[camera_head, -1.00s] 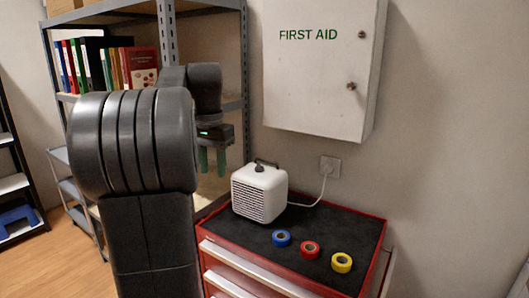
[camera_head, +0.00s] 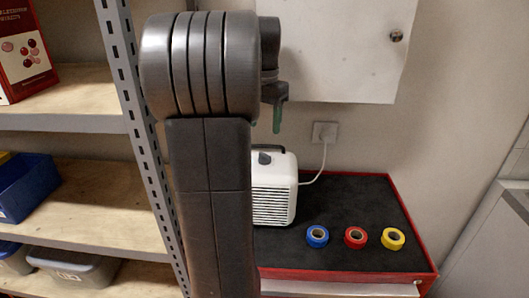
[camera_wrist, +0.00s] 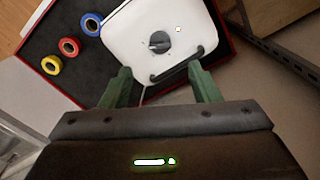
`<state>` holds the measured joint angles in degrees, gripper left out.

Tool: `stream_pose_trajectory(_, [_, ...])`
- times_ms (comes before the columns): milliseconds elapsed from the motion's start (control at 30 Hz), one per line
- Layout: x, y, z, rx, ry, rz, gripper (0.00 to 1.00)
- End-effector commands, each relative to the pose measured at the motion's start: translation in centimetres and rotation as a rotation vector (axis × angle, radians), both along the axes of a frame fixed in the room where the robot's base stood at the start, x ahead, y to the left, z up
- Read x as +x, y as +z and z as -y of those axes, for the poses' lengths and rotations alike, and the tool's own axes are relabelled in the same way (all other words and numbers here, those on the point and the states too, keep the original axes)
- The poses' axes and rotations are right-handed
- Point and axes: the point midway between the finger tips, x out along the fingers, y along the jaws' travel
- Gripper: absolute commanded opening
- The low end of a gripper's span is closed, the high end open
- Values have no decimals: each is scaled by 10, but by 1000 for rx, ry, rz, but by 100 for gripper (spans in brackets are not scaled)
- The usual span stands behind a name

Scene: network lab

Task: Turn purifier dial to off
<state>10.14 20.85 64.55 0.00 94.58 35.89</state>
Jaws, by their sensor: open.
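The white purifier (camera_head: 274,190) stands on the black top of the red tool cabinet, partly hidden behind my arm in the head view. Its grey dial (camera_wrist: 159,41) sits on its top face in the wrist view, beside a dark carry handle (camera_wrist: 176,67). The dial also shows small in the head view (camera_head: 265,158). My gripper (camera_wrist: 160,80) is open and empty, with its two green fingers apart above the purifier. The handle lies between the fingertips and the dial in the picture. In the head view my gripper (camera_head: 276,120) hangs above the purifier.
Blue tape (camera_head: 317,236), red tape (camera_head: 355,238) and yellow tape (camera_head: 392,239) lie on the cabinet top (camera_head: 345,200). A white cord runs to a wall socket (camera_head: 325,132). A white wall cabinet (camera_head: 345,50) hangs above. A metal shelf (camera_head: 138,120) stands at left.

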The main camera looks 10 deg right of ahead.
Motion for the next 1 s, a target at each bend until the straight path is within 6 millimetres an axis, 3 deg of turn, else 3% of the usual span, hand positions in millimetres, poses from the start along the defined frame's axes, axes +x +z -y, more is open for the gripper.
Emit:
stream_pose_trajectory(300, [-1, -68, 0, 1, 0, -5, 56])
stream_pose_trajectory(500, [-1, -92, 0, 1, 0, -2, 56])
stream_pose_trajectory(900, [0, -99, 0, 0, 0, 0, 56])
stream_pose_trajectory(1000, [0, -99, 0, 0, 0, 0, 36])
